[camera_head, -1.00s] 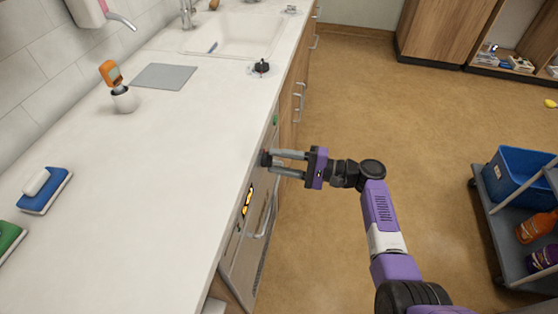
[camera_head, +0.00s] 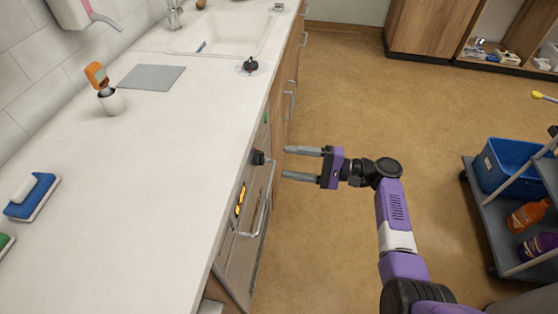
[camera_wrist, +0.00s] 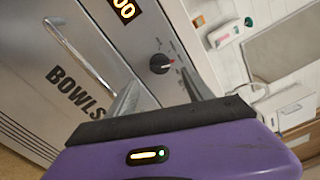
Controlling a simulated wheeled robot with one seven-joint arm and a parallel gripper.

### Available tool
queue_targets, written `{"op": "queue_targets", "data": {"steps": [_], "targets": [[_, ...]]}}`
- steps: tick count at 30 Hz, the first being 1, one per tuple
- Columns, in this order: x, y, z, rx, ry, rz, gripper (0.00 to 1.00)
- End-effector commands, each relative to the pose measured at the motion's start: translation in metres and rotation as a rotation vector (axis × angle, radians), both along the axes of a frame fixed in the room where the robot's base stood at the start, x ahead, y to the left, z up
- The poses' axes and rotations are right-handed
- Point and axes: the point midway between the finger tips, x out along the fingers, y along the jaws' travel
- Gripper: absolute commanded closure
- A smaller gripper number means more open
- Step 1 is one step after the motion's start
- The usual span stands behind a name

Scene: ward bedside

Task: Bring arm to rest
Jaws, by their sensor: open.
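My gripper (camera_head: 304,164) is purple with two grey fingers. It is open and empty, over the floor just right of the counter front. Its fingertips point left toward a dark knob (camera_head: 258,157) on the appliance front (camera_head: 243,205), with a gap between them. In the wrist view the knob (camera_wrist: 160,64) shows beyond the open fingers, on a metal panel (camera_wrist: 70,65) marked "BOWLS" with a lit display.
The white counter (camera_head: 150,180) runs along the left, with a sponge (camera_head: 32,196) and an orange-topped item in a white cup (camera_head: 111,102). A bar handle (camera_head: 258,205) juts from the appliance. A cart with a blue bin (camera_head: 505,165) stands right. Floor between is free.

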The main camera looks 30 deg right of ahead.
Motion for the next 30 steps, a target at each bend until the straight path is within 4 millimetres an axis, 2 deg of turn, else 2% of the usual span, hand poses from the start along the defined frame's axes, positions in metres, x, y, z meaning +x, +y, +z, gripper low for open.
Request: {"op": "queue_targets", "data": {"steps": [6,22,26,30], "targets": [[-0.01,-0.013,-0.001,0.0,0.0,0.0,0.4],[-0.01,-0.014,0.0,-0.002,-0.002,-0.002,0.4],[0.002,-0.023,-0.006,-0.032,-0.001,-0.064,0.4],[0.03,-0.053,-0.011,-0.184,-0.013,-0.215,0.4]]}}
